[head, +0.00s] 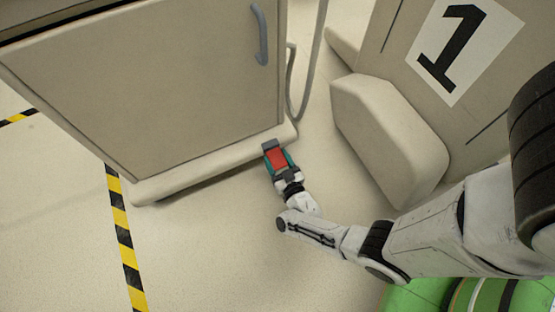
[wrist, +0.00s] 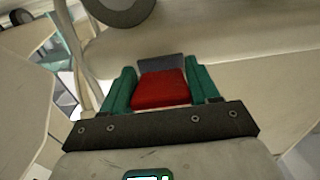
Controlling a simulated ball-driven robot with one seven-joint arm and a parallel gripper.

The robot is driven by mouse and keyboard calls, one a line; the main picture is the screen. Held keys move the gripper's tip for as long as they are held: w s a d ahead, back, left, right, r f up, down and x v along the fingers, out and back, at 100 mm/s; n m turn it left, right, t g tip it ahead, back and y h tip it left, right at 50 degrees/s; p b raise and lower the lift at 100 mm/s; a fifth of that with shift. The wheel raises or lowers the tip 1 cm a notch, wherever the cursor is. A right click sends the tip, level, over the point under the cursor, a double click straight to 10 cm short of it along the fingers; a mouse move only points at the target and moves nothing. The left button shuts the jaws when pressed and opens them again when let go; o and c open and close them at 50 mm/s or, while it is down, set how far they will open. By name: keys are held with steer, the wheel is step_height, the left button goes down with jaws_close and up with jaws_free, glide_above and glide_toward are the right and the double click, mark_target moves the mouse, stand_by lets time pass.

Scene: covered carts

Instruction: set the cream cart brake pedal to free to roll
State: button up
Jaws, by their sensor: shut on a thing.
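The cream cart (head: 150,85) stands at the upper left of the head view, with a closed door and a pale bottom rail. Its red brake pedal (head: 277,158) is at the right end of that rail, low near the floor. The pedal (wrist: 160,92) also shows in the wrist view, with a dark grey part (wrist: 161,62) at its far end. My gripper (head: 280,163) is shut on the red pedal, with one teal finger on each side of it. The fingers (wrist: 162,88) hide the pedal's sides in the wrist view. The pedal's exact tilt is hard to tell.
A beige block (head: 385,130) stands on the floor right of my gripper, beside a panel marked 1 (head: 462,45). A grey hose (head: 292,85) hangs by the cart's right side. A dark wheel (wrist: 122,8) shows in the wrist view. Floor left of my arm is clear, crossed by striped tape (head: 123,240).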

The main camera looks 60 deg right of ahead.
steer(key=shift+r+p, duration=0.15)
steer(key=shift+p, duration=0.2)
steer(key=r+g+p, duration=0.1)
steer(key=p, duration=0.2)
steer(key=shift+y, duration=0.3)
steer(key=g+p, duration=0.1)
steer(key=p, duration=0.2)
steer(key=shift+s+r+y, duration=0.1)
steer(key=shift+r+y, duration=0.2)
steer(key=g+y+p, duration=0.1)
steer(key=p, duration=0.2)
steer(key=r+g+p, duration=0.1)
steer(key=p, duration=0.2)
steer(key=shift+g+y+p, duration=0.3)
steer(key=shift+y, duration=0.1)
steer(key=shift+g+y+p, duration=0.3)
steer(key=shift+g+p, duration=0.2)
steer(key=shift+p, duration=0.45)
steer(key=shift+f+p, duration=0.1)
steer(key=shift+p, duration=0.2)
steer(key=o, duration=1.4)
steer(key=shift+a, duration=0.1)
